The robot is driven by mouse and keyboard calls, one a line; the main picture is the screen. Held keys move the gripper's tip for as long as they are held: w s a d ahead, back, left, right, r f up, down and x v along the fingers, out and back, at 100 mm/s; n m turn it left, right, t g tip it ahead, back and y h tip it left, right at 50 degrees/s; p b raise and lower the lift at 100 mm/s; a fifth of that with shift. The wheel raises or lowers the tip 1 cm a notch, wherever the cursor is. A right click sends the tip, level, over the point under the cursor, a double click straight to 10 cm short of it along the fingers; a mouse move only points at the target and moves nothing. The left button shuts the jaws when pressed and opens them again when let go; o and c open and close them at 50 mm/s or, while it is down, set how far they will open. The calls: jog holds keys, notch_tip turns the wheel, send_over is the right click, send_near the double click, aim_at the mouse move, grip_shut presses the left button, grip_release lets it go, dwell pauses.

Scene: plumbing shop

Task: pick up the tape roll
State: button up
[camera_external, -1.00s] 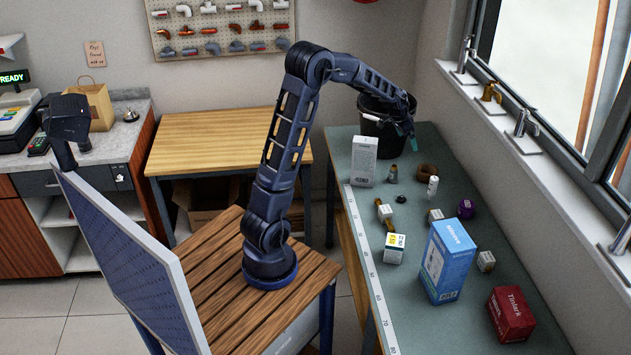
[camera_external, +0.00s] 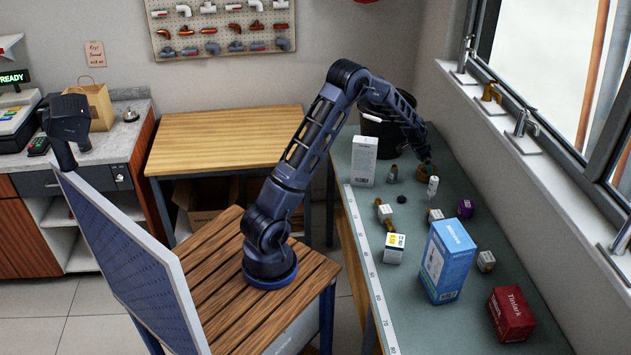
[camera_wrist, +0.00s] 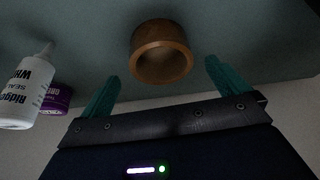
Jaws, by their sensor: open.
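The tape roll (camera_wrist: 156,33) is a brown ring in the upper middle of the wrist view, with its opening facing the camera. In the external view the tape roll (camera_external: 420,171) is on the grey-green bench near the window side, partly hidden by my gripper. My gripper (camera_wrist: 162,72) is open, with its two teal fingers apart. The roll appears between and beyond the fingertips in the wrist view, with gaps on both sides. In the external view my gripper (camera_external: 427,160) is low, right at the roll; contact cannot be told.
A white bottle (camera_wrist: 27,90) and a purple container (camera_wrist: 56,98) are left in the wrist view. The bottle (camera_external: 433,187) stands close to the roll. A black bucket (camera_external: 376,137) and a white box (camera_external: 363,162) are behind. A blue box (camera_external: 447,262) stands nearer the camera.

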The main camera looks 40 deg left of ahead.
aim_at(427, 173)
jog(key=shift+x, duration=3.1)
jog(key=shift+w+d+r, duration=0.1)
jog(key=shift+w, duration=0.05)
jog(key=c, duration=0.9)
